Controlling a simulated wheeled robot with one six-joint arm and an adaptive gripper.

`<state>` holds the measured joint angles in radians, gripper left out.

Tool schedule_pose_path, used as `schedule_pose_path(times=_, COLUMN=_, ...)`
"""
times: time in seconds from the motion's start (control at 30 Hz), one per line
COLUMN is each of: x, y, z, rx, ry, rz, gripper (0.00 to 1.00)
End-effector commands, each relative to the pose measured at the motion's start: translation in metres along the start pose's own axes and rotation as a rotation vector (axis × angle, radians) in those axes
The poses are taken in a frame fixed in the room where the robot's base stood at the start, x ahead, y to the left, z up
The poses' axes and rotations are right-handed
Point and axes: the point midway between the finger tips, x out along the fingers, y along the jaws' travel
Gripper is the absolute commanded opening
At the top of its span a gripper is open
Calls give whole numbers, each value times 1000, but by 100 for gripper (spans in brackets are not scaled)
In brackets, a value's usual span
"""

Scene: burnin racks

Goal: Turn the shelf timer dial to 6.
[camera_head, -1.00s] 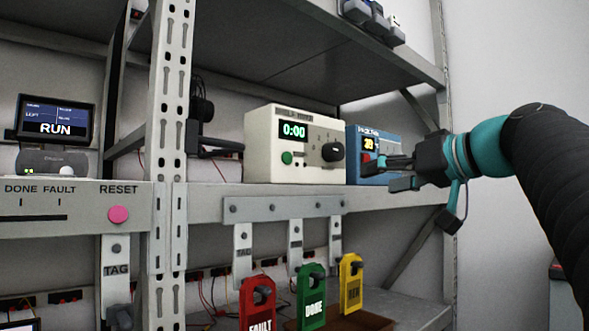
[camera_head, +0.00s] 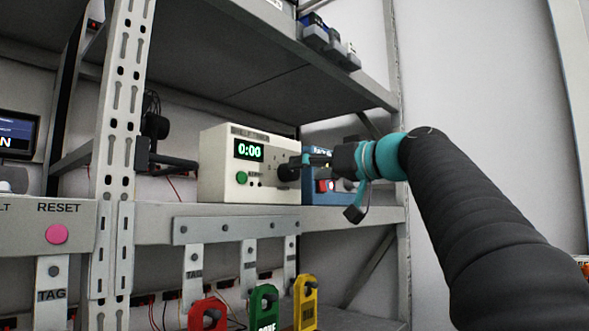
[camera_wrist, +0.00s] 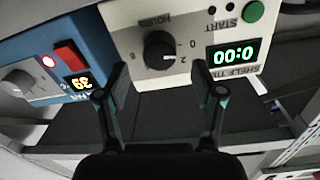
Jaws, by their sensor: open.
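The shelf timer (camera_head: 222,187) is a cream box on the middle shelf. Its green display (camera_head: 249,150) reads 0:00. Its black dial (camera_wrist: 160,51) shows in the wrist view, upside down, below the word HOURS, with the marks 0 and 2 beside it. My gripper (camera_wrist: 170,93) is open and empty. Its two fingers point toward the timer's front, one on either side below the dial in the wrist view, and appear apart from it.
A blue device (camera_wrist: 72,68) with a red switch, yellow display and grey knob (camera_wrist: 18,82) stands close beside the timer. The timer has a green START button (camera_wrist: 253,11). Red, green and yellow tags (camera_head: 305,302) hang below the shelf. An upper shelf (camera_head: 250,65) lies overhead.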

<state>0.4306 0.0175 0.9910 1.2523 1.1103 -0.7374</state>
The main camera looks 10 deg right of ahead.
Motion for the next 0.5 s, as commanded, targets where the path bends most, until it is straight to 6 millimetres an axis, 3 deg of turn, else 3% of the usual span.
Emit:
schedule_pose_path(times=0.2, x=32, y=-1, z=-1, rx=1, ry=0, rz=-3, gripper=67)
schedule_pose_path(times=0.5, x=44, y=-1, z=0, rx=0, ry=1, rz=0, gripper=67)
